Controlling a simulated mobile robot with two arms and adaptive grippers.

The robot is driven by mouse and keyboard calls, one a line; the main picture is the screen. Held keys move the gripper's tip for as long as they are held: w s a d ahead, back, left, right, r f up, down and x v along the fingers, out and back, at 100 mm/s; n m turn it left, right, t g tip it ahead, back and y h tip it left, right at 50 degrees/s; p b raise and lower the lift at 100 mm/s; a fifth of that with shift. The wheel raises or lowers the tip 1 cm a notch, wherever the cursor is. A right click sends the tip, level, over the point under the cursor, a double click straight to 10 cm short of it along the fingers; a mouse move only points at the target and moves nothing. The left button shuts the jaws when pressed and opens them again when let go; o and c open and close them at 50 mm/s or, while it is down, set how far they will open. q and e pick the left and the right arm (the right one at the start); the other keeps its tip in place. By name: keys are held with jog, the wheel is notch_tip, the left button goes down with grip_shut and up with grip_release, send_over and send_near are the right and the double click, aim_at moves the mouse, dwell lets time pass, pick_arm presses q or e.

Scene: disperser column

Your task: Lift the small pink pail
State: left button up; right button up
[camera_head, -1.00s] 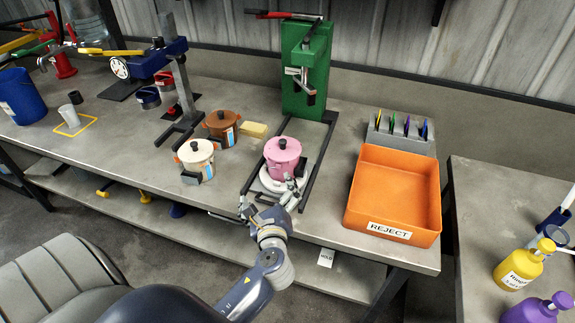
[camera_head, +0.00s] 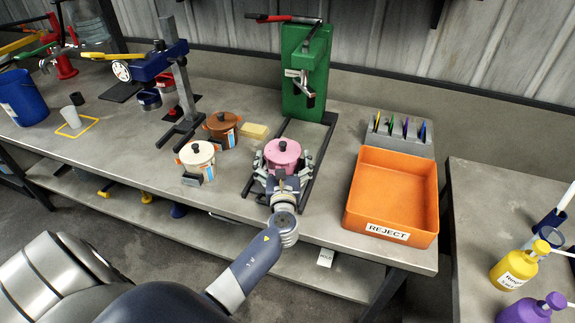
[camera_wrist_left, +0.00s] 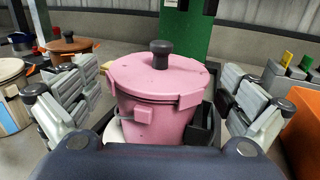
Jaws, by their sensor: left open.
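The small pink pail (camera_head: 283,152) has a lid with a dark knob and stands upright on a pale round plate in front of the green press. It fills the middle of the left wrist view (camera_wrist_left: 158,98). My left gripper (camera_head: 283,180) is at the near side of the pail. Its fingers are open, one on each side of the pail, with visible gaps in the left wrist view (camera_wrist_left: 155,115). The pail's far side is hidden. My right gripper is not in view.
The green press (camera_head: 305,75) stands behind the pail, within a dark frame (camera_head: 321,160). A cream pail (camera_head: 197,160) and a brown pail (camera_head: 222,128) stand to the left. An orange REJECT bin (camera_head: 392,232) is at the right. A yellow block (camera_head: 255,131) lies behind.

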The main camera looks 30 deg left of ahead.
pick_arm(q)
jog(key=shift+x, duration=1.2)
jog(key=shift+s, duration=0.1)
jog(key=c, duration=1.7)
